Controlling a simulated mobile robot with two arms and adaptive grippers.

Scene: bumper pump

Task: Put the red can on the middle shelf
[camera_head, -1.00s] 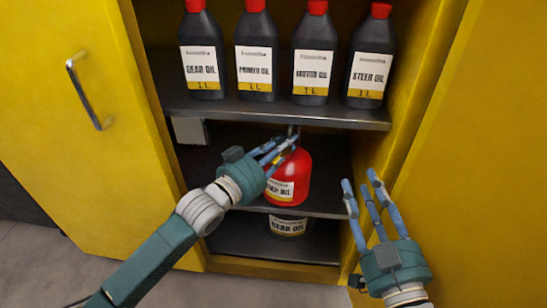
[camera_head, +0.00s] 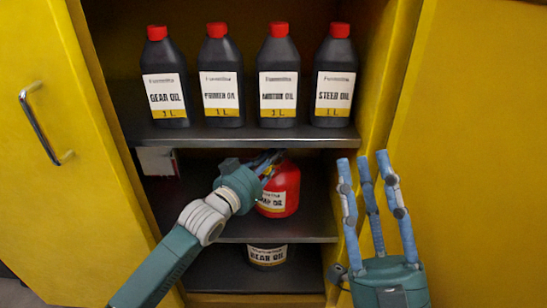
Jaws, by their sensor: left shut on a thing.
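The red can (camera_head: 286,190), with a white label, is on the middle shelf (camera_head: 310,228) of the yellow cabinet. My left gripper (camera_head: 268,160) reaches in from the left and is shut at the can's top, on its upper part or handle. The gripper and the shelf above hide the can's top. The can looks upright; I cannot tell for certain whether its base touches the shelf. My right gripper (camera_head: 371,170) is open and empty, fingers pointing up, in front of the cabinet's right side.
Several black oil bottles with red caps, such as the gear oil bottle (camera_head: 166,85), stand on the upper shelf (camera_head: 240,138). A dark can (camera_head: 267,256) stands on the bottom shelf. Yellow doors (camera_head: 60,190) stand open on both sides. The middle shelf is clear right of the red can.

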